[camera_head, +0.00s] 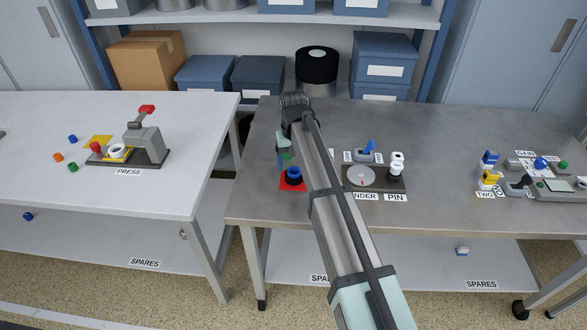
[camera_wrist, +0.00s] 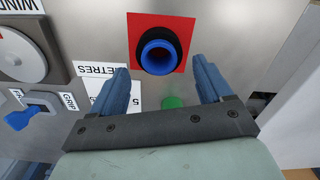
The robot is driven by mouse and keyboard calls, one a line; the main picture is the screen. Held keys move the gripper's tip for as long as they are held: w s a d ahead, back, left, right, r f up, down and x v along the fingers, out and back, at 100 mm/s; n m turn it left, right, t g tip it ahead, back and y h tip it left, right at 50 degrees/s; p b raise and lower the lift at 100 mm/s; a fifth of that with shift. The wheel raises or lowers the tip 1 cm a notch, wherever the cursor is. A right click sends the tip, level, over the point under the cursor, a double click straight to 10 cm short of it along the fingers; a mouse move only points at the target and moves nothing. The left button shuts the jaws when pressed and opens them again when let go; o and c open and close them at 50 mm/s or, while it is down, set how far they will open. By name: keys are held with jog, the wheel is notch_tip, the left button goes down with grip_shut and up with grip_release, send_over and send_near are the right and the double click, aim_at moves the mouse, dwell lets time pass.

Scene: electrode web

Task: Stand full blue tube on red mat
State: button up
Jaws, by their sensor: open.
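A blue tube (camera_head: 293,172) with a black band around it stands upright on the red mat (camera_head: 289,187). In the wrist view the blue tube (camera_wrist: 159,57) shows from above as an open ring with black around it, and the red mat (camera_wrist: 137,28) shows around it. My gripper (camera_wrist: 160,65) is open, with its fingers spread on either side of the tube and nothing held. The gap between fingers and tube in height is hard to tell. In the head view my arm partly hides the gripper.
A green piece (camera_wrist: 173,102) is partly hidden by my gripper's body. Right of the mat are a grey disc device (camera_head: 361,176), a blue lever (camera_head: 368,147) and a pin stand (camera_head: 396,173). The left table holds a press (camera_head: 143,145). Free steel tabletop lies further right.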

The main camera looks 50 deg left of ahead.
notch_tip(320, 180, up, 8)
dwell(0.4)
dwell(0.3)
